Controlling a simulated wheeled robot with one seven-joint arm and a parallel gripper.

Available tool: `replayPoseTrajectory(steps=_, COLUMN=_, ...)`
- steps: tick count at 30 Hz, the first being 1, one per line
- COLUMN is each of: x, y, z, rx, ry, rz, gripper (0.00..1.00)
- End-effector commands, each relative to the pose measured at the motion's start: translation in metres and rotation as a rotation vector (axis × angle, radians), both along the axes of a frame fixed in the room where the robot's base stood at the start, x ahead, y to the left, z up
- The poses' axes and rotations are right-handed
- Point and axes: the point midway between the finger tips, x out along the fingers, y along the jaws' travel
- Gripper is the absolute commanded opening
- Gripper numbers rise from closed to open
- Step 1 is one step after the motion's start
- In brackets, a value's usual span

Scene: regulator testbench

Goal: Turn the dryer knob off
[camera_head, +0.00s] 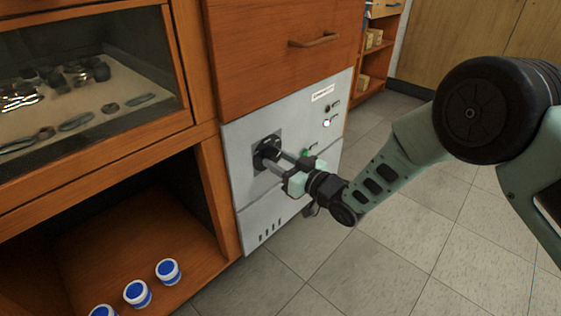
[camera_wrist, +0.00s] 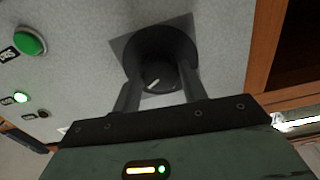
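The dryer knob (camera_head: 266,143) is a dark round dial on a black square plate on the grey panel (camera_head: 240,180). In the wrist view the knob (camera_wrist: 157,72) faces me, with a pale pointer line slanting from lower left to upper right. My gripper (camera_head: 275,157) reaches the knob from the front right. In the wrist view the fingers of my gripper (camera_wrist: 160,84) lie on either side of the knob, close to its sides. Whether they press on it is not clear. The fingers partly cover the knob in the head view.
A lit green lamp (camera_head: 326,123), a dark lamp (camera_head: 327,108) and a green button (camera_wrist: 30,42) are on the panel. A wooden drawer (camera_head: 285,50) with a handle is above. Blue-lidded jars (camera_head: 168,271) stand in the left shelf. Tiled floor (camera_head: 400,260) is free at right.

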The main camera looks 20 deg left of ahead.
Motion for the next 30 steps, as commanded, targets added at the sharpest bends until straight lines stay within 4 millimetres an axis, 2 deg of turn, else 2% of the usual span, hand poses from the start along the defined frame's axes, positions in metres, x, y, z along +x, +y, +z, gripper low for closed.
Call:
replayPoseTrajectory(steps=8, x=-0.0001, y=-0.0003, z=-0.0001, rx=-0.011, ry=-0.027, rz=0.0, gripper=0.2)
replayPoseTrajectory(steps=14, x=0.0, y=-0.0003, z=0.0003, rx=-0.049, ry=-0.115, rz=0.001, gripper=0.2)
replayPoseTrajectory(steps=30, x=0.0005, y=-0.0005, z=0.0003, rx=-0.235, ry=-0.566, rz=0.002, gripper=0.2)
